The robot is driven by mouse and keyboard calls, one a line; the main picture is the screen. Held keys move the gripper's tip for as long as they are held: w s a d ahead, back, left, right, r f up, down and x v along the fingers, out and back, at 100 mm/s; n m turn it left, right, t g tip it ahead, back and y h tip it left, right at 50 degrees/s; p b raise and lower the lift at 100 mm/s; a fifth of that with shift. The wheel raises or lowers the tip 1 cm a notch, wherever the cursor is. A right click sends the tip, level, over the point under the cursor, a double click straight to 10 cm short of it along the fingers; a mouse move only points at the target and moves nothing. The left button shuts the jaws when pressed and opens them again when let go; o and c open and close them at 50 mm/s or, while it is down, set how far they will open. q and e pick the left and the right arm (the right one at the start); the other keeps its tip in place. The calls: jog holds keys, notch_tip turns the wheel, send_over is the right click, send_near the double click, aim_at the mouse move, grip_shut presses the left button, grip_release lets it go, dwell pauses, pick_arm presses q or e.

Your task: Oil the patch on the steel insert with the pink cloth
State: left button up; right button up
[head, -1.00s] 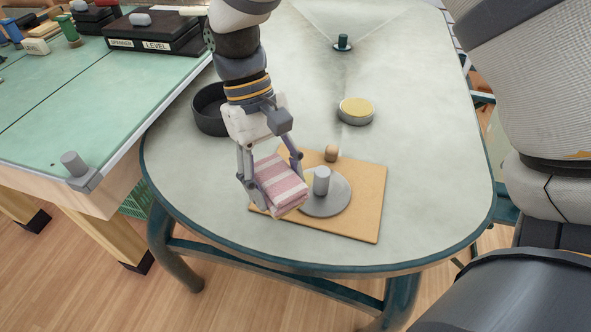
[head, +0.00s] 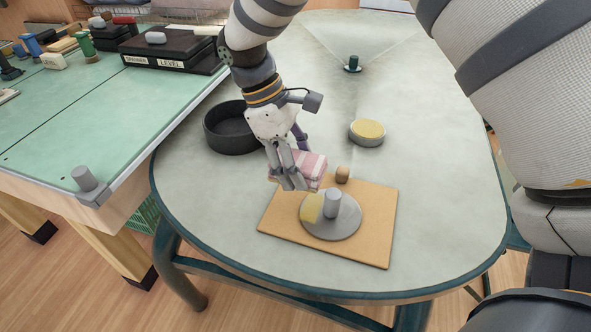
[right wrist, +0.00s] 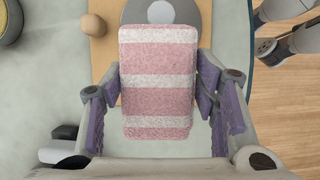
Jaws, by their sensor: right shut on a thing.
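The steel insert (head: 346,222) is a round grey disc with a short upright peg (head: 332,203), lying on a tan board (head: 375,240). A yellow patch (head: 311,207) shows on its left side. The pink cloth (head: 313,165), folded with white stripes, is held by my right gripper (head: 297,172), shut on it from both sides. Gripper and cloth are by the board's upper left edge, off the patch. In the right wrist view the cloth (right wrist: 158,90) sits between the purple finger pads and overlaps part of the disc (right wrist: 185,12). My left gripper is not in view.
A round tin (head: 368,130) with a yellow top stands behind the board. A wooden knob (head: 342,174) is at the board's back edge. A black bowl (head: 232,130) is at left, a green peg (head: 352,63) farther back. The table right of the tin is clear.

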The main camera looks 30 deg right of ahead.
aim_at(304, 205)
jog(key=shift+r, duration=0.1)
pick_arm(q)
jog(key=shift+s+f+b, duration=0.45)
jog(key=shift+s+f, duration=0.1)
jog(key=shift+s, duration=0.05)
pick_arm(e)
jog(key=shift+f, duration=3.4)
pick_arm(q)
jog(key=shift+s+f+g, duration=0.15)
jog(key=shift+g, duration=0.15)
pick_arm(e)
jog(key=shift+f, duration=0.65)
